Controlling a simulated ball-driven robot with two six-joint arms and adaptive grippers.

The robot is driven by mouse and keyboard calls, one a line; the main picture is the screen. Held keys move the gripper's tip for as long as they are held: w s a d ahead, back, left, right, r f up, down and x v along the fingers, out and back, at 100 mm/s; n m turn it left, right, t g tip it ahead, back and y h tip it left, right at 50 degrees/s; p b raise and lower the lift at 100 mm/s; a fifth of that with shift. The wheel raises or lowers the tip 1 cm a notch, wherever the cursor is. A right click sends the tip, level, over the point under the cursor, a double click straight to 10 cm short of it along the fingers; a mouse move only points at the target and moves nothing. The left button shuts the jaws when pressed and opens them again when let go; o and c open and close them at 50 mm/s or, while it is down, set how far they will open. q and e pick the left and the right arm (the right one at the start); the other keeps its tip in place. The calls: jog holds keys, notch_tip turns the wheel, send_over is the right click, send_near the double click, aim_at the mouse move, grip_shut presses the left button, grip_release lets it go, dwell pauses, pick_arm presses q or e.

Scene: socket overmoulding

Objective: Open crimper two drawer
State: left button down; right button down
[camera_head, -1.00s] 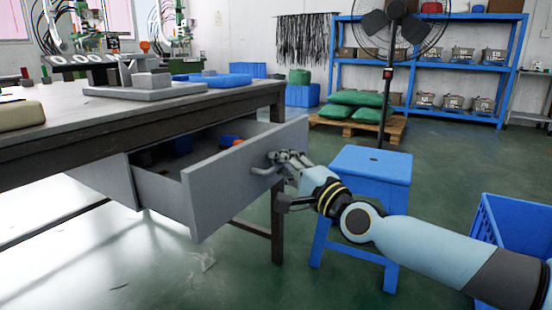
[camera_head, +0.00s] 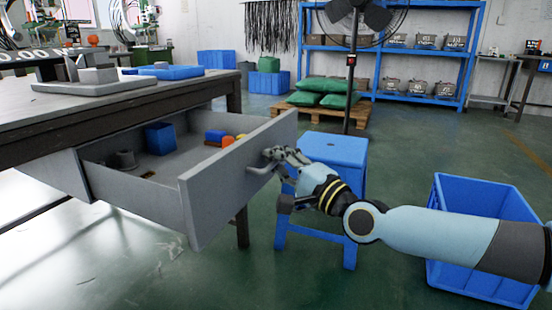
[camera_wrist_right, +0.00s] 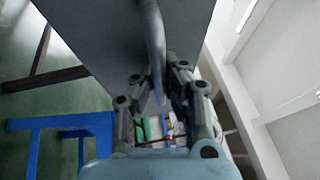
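The grey drawer (camera_head: 235,180) under the workbench stands well open, its front panel out past the table edge. Inside lie a blue box (camera_head: 160,138), a grey round part, and small blue, orange and yellow pieces. My right gripper (camera_head: 274,158) is at the drawer's handle (camera_head: 259,169) on the outer face of the front panel. In the right wrist view the handle (camera_wrist_right: 152,40) runs between the two fingers (camera_wrist_right: 158,95), which are closed around it. My left gripper is in neither view.
The workbench (camera_head: 120,113) carries a grey fixture and a blue tray (camera_head: 165,71). A blue stool (camera_head: 335,150) stands just behind my right gripper. A blue crate (camera_head: 470,210) is on the floor at the right, close to my right forearm. Floor below the drawer is clear.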

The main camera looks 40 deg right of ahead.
jog(key=shift+f, duration=0.25)
jog(key=c, duration=1.6)
grip_release()
jog(key=shift+c, duration=0.2)
jog(key=shift+r, duration=0.1)
jog(key=s+f, duration=0.2)
jog(key=s, duration=0.9)
jog(key=shift+s, duration=0.4)
